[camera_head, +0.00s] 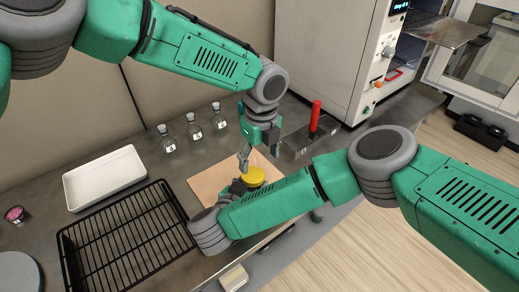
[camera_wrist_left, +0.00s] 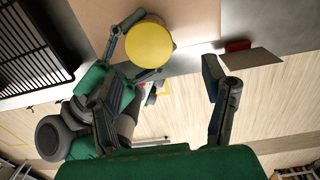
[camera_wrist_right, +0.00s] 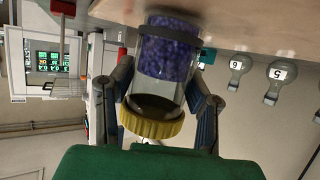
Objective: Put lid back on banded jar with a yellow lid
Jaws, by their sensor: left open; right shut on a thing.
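The banded jar (camera_wrist_right: 168,52) is clear with blue-purple contents and a dark band. Its yellow lid (camera_head: 254,177) sits across the jar's mouth; I cannot tell if it is fully seated. The lid also shows in the left wrist view (camera_wrist_left: 148,45) and right wrist view (camera_wrist_right: 152,123). My right gripper (camera_wrist_right: 162,88) is shut on the jar, with a finger on each side of the glass below the lid. My left gripper (camera_wrist_left: 168,78) is open and empty, close above the lid; it shows in the head view (camera_head: 244,158). The jar's body is mostly hidden in the head view.
The jar is at a tan mat (camera_head: 212,180). A white tray (camera_head: 104,178) and black wire rack (camera_head: 125,238) lie left. Several numbered flasks (camera_head: 194,127) stand behind. A grey block with a red handle (camera_head: 315,118) is right of the mat, near a large cabinet (camera_head: 325,50).

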